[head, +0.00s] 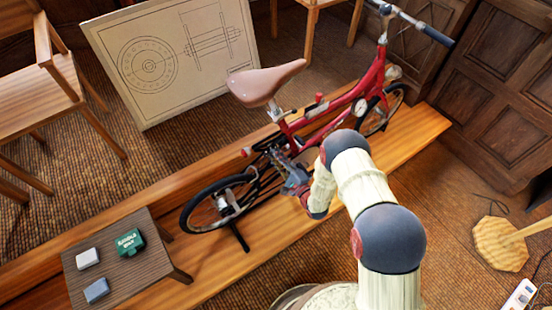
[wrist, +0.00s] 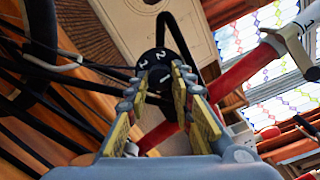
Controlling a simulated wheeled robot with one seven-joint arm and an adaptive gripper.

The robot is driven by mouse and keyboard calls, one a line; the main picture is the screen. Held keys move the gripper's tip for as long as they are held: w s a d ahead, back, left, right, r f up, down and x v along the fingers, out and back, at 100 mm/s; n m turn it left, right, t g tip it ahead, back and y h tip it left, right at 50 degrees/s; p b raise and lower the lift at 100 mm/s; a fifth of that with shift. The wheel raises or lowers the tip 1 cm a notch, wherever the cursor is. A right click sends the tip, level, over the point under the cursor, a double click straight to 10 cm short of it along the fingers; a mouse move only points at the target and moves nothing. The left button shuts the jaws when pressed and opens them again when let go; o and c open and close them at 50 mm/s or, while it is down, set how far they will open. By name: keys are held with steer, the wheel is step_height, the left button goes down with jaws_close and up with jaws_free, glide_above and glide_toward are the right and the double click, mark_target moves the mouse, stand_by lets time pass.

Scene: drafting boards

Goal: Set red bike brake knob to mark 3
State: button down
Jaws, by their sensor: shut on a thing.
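The red bike (head: 372,78) stands upright on a long wooden plank, its pink-brown saddle towards me. In the wrist view a round black knob (wrist: 157,62) with white numerals sits between my fingertips. A 2 shows near its top; other white marks lie to the left and below, too small to read surely. My gripper (wrist: 162,76) is shut on the knob, one yellow-padded finger on each side. I cannot tell which numeral the knob is set to.
A small dark table (head: 140,267) at lower left holds a green box (head: 130,243) and two small blocks. A drawing board (head: 170,60) leans behind the bike. A wooden chair (head: 45,80) is at left. Dark cables and tubes crowd the wrist view's left side.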

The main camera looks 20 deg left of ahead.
steer(key=shift+m, duration=0.6)
steer(key=shift+w, duration=0.1)
steer(key=c, duration=1.6)
jaws_free()
steer(key=shift+o, duration=0.3)
steer(key=v, duration=1.2)
